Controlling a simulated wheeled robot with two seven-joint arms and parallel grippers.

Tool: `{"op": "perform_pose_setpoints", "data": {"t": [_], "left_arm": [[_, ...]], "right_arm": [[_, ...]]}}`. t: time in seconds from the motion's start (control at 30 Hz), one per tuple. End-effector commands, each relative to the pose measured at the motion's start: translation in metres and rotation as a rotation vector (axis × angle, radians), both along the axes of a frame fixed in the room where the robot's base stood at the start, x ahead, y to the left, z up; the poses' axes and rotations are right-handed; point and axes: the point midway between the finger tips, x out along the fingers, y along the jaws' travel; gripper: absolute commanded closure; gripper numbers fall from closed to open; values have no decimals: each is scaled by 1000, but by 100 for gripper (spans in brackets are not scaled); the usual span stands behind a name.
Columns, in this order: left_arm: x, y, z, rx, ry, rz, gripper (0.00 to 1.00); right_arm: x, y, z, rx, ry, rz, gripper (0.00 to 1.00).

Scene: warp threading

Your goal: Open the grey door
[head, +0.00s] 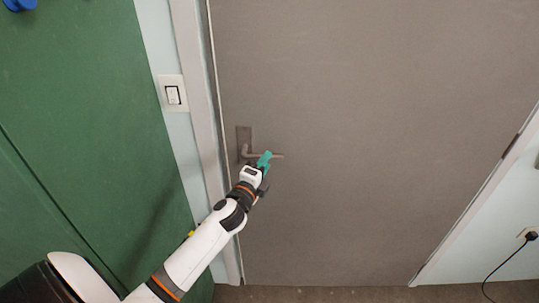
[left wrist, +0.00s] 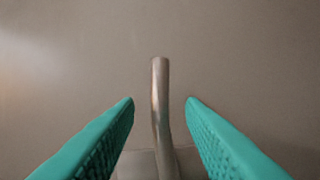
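The grey door (head: 370,120) fills the middle of the head view and looks closed in its frame. Its metal lever handle (head: 279,156) sticks out to the right from a plate (head: 244,136) near the door's left edge. My left gripper (head: 265,158), with teal fingers, is at the handle in the head view. In the left wrist view the open fingers (left wrist: 160,102) stand one on each side of the handle (left wrist: 160,95), with a gap on both sides. The handle's base is partly cut off at the bottom of that view. My right gripper is not in view.
A green door or panel (head: 80,120) stands at the left, with a blue knob (head: 20,4) at its top. A light switch (head: 173,94) is on the wall strip between. A black plug and cord (head: 531,237) are at the lower right. Brown floor (head: 320,294) shows below.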

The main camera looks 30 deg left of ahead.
Motion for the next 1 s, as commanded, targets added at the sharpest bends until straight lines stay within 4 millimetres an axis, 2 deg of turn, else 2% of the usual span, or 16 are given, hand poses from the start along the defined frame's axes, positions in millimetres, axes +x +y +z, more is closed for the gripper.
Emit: {"op": "perform_pose_setpoints", "data": {"t": [0.1,0.2,0.6,0.83,1.0], "left_arm": [[19,3,2,-1,-1,0,64],[29,4,1,-1,0,0,64],[35,5,0,-2,1,-1,64],[35,5,0,-2,1,-1,100],[35,5,0,-2,1,-1,100]], "right_arm": [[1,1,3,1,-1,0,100],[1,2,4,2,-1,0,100],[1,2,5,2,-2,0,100],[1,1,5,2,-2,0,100],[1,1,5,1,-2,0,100]]}}
